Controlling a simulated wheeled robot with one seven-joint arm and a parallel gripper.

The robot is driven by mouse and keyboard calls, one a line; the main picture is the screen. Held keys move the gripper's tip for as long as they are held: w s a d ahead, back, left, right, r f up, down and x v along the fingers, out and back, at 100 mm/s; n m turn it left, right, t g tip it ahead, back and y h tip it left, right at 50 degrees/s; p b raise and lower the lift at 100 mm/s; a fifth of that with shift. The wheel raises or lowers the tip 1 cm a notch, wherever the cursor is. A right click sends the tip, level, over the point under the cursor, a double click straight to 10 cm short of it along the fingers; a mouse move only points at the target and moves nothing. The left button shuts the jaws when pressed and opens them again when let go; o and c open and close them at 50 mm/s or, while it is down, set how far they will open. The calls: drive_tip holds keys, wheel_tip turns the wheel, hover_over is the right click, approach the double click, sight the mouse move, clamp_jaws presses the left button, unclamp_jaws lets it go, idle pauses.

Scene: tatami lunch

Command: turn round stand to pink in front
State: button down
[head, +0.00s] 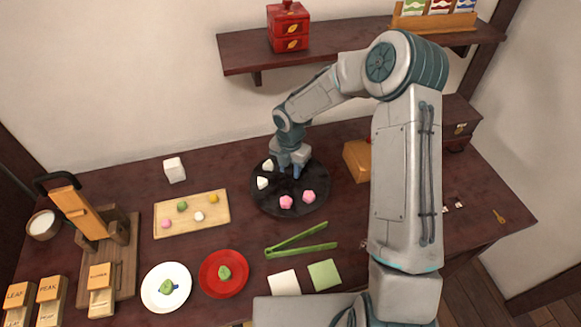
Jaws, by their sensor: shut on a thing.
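The round stand (272,205) is a dark disc on the table. Two pink sweets (286,202) sit on its front part, the other a little to the right (308,197). Two white sweets sit on its left side, one further back (268,165) and one nearer (262,183). My gripper (297,174) points down over the middle-to-back part of the stand and is shut on it. The exact gripped part is hidden by the gripper, and the far right of the stand is partly behind my arm.
Left is a wooden board (160,211) with small sweets. In front lie green tongs (300,240), a red plate (209,281) and a white plate (155,298). A wooden box (357,160) stands right of the stand. A wall shelf (240,50) hangs behind.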

sight(290, 170)
drive_tip(key=shift+w+r, duration=0.1)
drive_tip(key=c, duration=1)
unclamp_jaws()
drive_tip(key=shift+o, duration=0.2)
wheel_tip(290, 170, up, 14)
